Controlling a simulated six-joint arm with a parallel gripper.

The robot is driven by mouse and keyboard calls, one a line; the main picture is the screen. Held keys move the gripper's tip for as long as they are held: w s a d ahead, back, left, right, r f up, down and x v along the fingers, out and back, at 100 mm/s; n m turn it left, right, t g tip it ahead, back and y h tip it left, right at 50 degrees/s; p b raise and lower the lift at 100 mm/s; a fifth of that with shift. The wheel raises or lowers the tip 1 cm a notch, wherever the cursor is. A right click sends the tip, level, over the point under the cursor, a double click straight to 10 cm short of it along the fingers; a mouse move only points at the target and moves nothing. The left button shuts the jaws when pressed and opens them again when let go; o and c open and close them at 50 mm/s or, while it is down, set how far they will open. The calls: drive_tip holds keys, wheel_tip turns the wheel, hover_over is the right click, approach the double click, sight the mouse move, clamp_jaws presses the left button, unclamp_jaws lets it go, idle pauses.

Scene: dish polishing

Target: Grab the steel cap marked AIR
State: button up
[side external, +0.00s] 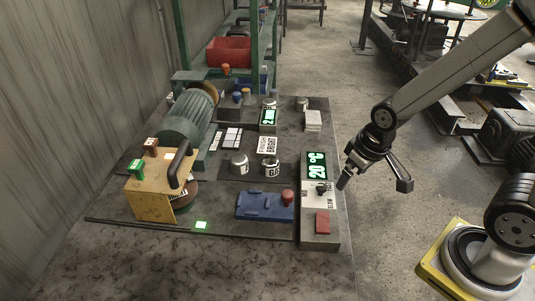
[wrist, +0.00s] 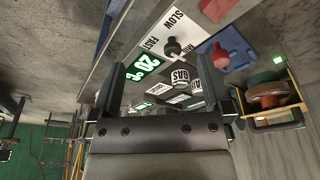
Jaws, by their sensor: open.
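Two steel caps stand side by side on the dark board in the side view: a left one (side external: 239,163) and a right one (side external: 270,167). The lettering on the left one is too small to read for sure. In the wrist view, the nearer cap (wrist: 181,76) reads GAS. Another cap (wrist: 195,88) behind it is partly hidden, and its dark lettering may be AIR. My gripper (side external: 374,184) is open and empty, right of the board and beside the control panel, apart from both caps. Its two fingers also frame the wrist view (wrist: 165,78).
The panel (side external: 317,200) with a green 20 °C display and a knob lies between my gripper and the caps. A blue tray (side external: 262,207), a yellow-cased polishing unit (side external: 150,199) and a green motor (side external: 187,118) stand around them. A FINISH BRIGHT card (side external: 268,145) lies behind the caps.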

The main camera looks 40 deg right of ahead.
drive_tip(key=shift+r, duration=0.15)
drive_tip(key=shift+w+v, duration=0.5)
drive_tip(key=shift+v, duration=1.75)
drive_tip(key=w+a+n+t+h, duration=0.4)
drive_tip(key=w+a+n, duration=0.5)
drive_tip(key=n, duration=0.6)
drive_tip(key=w+a+n+t+h, duration=0.3)
drive_tip(key=w+a+n+t, duration=0.3)
drive_tip(key=w+n, duration=0.7)
drive_tip(key=shift+n+g, duration=0.6)
drive_tip(key=shift+g, duration=0.1)
drive_tip(key=f, duration=0.7)
drive_tip(key=s+a+f, duration=0.1)
drive_tip(key=f, duration=0.3)
drive_tip(key=shift+s+f, duration=0.1)
drive_tip(key=shift+f, duration=0.4)
drive_tip(key=shift+d, duration=0.1)
